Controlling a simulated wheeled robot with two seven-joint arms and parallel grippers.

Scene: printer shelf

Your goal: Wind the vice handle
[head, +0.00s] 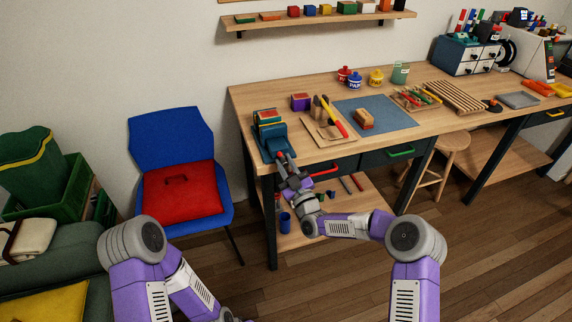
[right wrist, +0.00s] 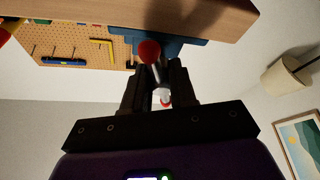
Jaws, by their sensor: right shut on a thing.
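The blue vice (head: 272,143) is fixed at the left front corner of the wooden workbench (head: 330,95). Its blue body also shows in the right wrist view (right wrist: 188,46), under the bench edge. The vice handle (right wrist: 155,72) is a thin metal bar with a red ball at each end. My right gripper (head: 284,161) is at the front of the vice, below the bench top. In the right wrist view its fingers (right wrist: 160,82) are shut on the handle, with the red balls on either side of the grip. My left arm shows at the lower left; its gripper is not in view.
A wooden board with tools (head: 326,130) and a blue mat (head: 376,117) lie on the bench right of the vice. A lower shelf (head: 345,205) runs beneath the bench.

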